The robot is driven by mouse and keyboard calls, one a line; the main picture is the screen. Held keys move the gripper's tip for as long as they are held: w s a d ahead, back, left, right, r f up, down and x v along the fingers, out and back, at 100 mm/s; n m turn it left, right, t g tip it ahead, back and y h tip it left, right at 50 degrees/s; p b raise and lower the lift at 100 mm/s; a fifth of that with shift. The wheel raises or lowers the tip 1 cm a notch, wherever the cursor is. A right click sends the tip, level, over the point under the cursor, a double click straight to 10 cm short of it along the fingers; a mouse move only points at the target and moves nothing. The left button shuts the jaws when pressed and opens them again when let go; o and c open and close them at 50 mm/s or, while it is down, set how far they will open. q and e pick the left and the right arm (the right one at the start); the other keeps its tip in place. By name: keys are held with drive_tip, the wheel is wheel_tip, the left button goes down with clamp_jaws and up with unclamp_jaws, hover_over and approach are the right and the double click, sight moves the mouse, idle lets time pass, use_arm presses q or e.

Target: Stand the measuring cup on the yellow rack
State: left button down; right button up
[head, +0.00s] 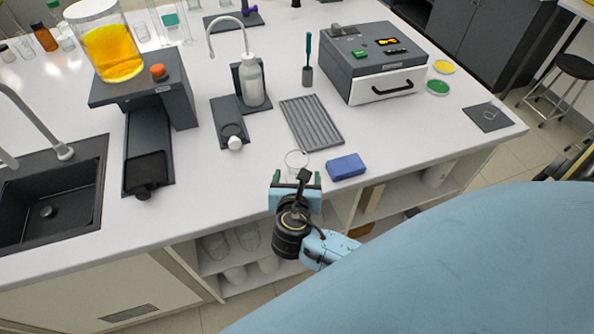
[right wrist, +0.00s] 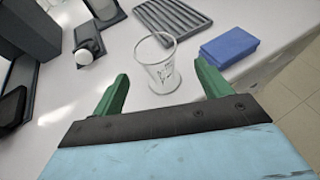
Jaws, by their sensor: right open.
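The clear measuring cup (head: 297,160) stands upright on the white bench near its front edge; it also shows in the right wrist view (right wrist: 160,68). My right gripper (head: 296,179) is open and empty at the front edge, its green fingers pointing at the cup. In the right wrist view the cup stands just beyond and between the fingertips (right wrist: 162,72), not clasped. I see no yellow rack; a grey ribbed rack (head: 311,122) lies flat behind the cup, and it shows in the right wrist view (right wrist: 172,18). My left gripper is not in view.
A blue block (head: 346,166) lies right of the cup. A white ball (head: 235,143) sits at the end of a dark stand to the left. A grey drawer device (head: 375,62), yellow dish (head: 443,67) and green dish (head: 438,88) are farther back. A sink (head: 55,190) is at left.

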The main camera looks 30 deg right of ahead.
sight(297, 159)
drive_tip(key=x, duration=0.9)
drive_tip(key=shift+w+f, duration=0.1)
drive_tip(key=shift+w, duration=0.15)
drive_tip(key=shift+a, duration=0.1)
drive_tip(key=c, duration=1.1)
